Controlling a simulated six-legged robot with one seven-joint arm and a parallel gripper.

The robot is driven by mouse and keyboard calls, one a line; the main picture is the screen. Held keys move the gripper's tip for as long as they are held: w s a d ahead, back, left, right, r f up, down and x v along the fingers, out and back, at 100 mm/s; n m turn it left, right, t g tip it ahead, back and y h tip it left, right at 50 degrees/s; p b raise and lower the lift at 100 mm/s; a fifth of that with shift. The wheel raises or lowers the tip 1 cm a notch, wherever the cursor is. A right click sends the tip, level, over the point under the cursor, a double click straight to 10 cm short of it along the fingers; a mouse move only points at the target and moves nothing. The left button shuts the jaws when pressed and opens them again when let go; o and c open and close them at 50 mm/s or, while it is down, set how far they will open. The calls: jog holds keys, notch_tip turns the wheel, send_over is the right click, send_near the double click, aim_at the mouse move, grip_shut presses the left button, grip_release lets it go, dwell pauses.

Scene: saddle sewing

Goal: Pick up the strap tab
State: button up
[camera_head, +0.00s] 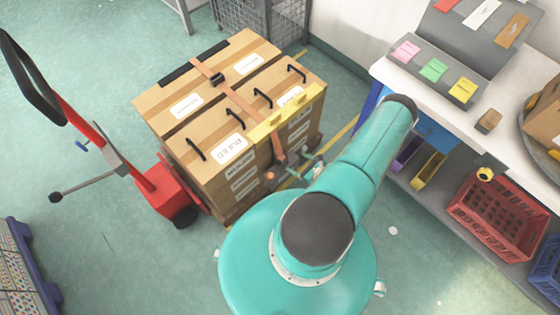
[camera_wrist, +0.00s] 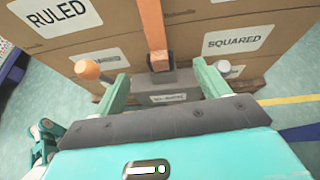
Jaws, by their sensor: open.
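An orange-brown strap (camera_head: 243,107) runs over the top of the stacked cardboard boxes and down their near face. It also hangs in the wrist view (camera_wrist: 152,25). Its lower end, the strap tab (camera_wrist: 160,62), is a darker brown piece in front of a grey labelled block (camera_wrist: 182,80). My gripper (camera_wrist: 160,72) is open, its two green fingers on either side of the strap end with visible gaps. I see no contact with the tab. In the head view the tab is hard to make out near my arm.
The boxes (camera_head: 185,107) stand beside a red pallet jack (camera_head: 165,193). An orange knob (camera_wrist: 87,69) sits left of my fingers and a white-ended one (camera_wrist: 222,67) right. A workbench (camera_head: 470,105) with a red crate (camera_head: 495,215) below stands at right.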

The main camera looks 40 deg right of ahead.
aim_at(279, 157)
jog(key=shift+m+h, duration=0.4)
jog(key=shift+m, duration=0.1)
jog(key=x, duration=0.4)
jog(key=f+x, duration=0.1)
jog(key=x, duration=0.4)
jog(key=s+a+f+x, duration=0.1)
jog(key=x, duration=0.3)
jog(key=shift+w+f, duration=0.15)
jog(key=shift+w, duration=0.1)
jog(key=shift+d, duration=0.1)
jog(key=c, duration=1.1)
